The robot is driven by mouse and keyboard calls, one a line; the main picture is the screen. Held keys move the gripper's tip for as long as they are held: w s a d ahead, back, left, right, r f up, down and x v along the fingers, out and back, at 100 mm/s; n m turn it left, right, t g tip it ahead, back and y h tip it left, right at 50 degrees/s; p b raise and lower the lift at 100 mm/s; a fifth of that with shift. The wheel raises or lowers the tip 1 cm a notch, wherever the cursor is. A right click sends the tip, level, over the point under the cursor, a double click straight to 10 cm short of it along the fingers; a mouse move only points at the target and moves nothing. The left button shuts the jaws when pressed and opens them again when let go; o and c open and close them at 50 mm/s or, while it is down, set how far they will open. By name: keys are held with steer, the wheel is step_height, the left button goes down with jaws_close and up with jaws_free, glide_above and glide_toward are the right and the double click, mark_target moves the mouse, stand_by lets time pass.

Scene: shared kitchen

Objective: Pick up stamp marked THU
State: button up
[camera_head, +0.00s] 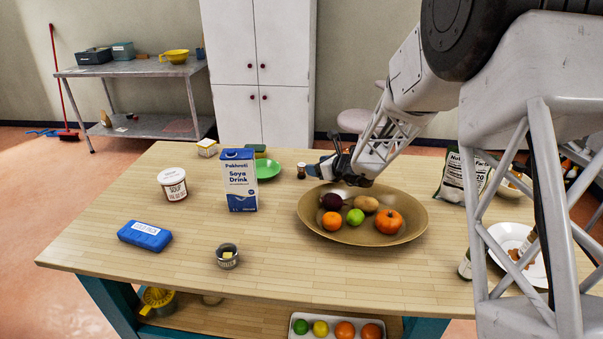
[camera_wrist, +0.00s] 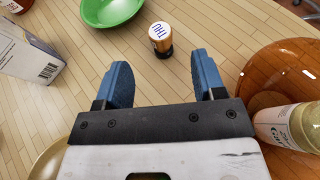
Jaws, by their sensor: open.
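The stamp marked THU (camera_wrist: 161,38) stands on the wooden table in the wrist view, with a gold-coloured upper part, a dark lower part and a pale top reading THU. It also shows small in the head view, as a dark and pale piece (camera_head: 301,171) just left of my fingertips. My gripper (camera_wrist: 160,68) is open and empty, its two blue fingers apart. The stamp lies beyond the fingertips, roughly in line with the gap between them. In the head view my gripper (camera_head: 316,168) is low over the far side of the table, behind the fruit bowl.
A wide fruit bowl (camera_head: 312,217) sits close in front of my gripper. A green bowl (camera_head: 268,168) and a soya drink carton (camera_head: 238,182) stand to the left. In the wrist view an amber bowl (camera_wrist: 262,62) and a labelled bottle (camera_wrist: 288,127) are at right.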

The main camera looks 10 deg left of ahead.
mark_target(302, 165)
steer(key=shift+x, duration=2.5)
steer(key=shift+f, duration=0.1)
steer(key=shift+x, duration=2.55)
steer(key=c, duration=1)
steer(key=shift+r, duration=5)
